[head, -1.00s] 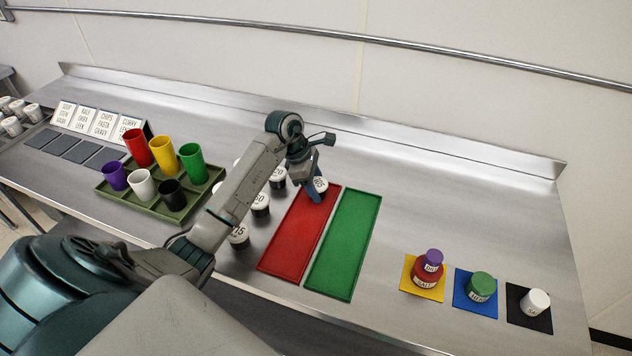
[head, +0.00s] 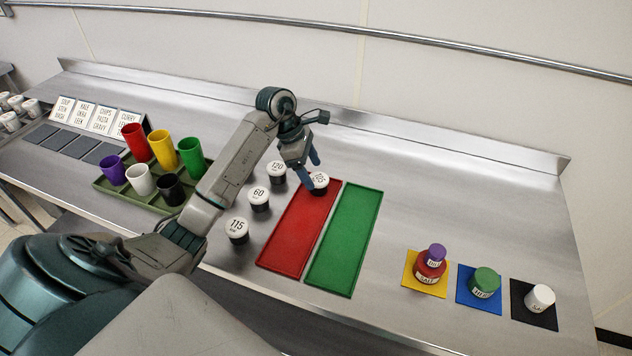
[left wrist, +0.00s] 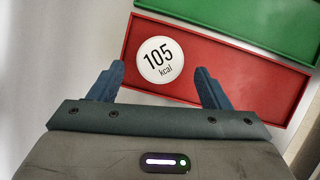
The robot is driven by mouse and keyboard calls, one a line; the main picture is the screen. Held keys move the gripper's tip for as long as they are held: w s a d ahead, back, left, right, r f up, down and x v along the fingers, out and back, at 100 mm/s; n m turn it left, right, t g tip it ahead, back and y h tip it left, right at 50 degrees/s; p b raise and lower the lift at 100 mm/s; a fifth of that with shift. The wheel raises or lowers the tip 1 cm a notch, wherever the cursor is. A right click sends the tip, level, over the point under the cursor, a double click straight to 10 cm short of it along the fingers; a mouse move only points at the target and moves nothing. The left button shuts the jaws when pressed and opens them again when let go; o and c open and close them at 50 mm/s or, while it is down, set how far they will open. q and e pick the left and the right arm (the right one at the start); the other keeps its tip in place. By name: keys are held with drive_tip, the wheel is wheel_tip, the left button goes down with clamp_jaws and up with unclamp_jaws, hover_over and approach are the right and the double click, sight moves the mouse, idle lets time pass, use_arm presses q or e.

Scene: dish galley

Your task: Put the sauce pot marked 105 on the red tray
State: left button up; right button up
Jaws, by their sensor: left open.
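The sauce pot marked 105 (left wrist: 160,59) has a white lid and stands at the far end of the red tray (left wrist: 235,75) in the left wrist view. In the head view the pot (head: 319,182) is dark below its white lid, at the far end of the red tray (head: 292,243). My left gripper (head: 313,163) is open just above and behind it; in the left wrist view its blue fingers (left wrist: 158,80) are apart, with the lid ahead of and between the tips. The pot looks free of the fingers. My right gripper is out of view.
Pots marked 120 (head: 277,170), 60 (head: 259,197) and 115 (head: 237,229) stand left of the red tray. A green tray (head: 345,240) lies on its right. A rack of coloured cups (head: 140,198) is at left. Stacked jars (head: 431,267) are at right.

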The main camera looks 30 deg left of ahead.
use_arm(q)
drive_tip(key=b+v, duration=0.1)
drive_tip(key=v, duration=0.7)
drive_tip(key=shift+b, duration=0.35)
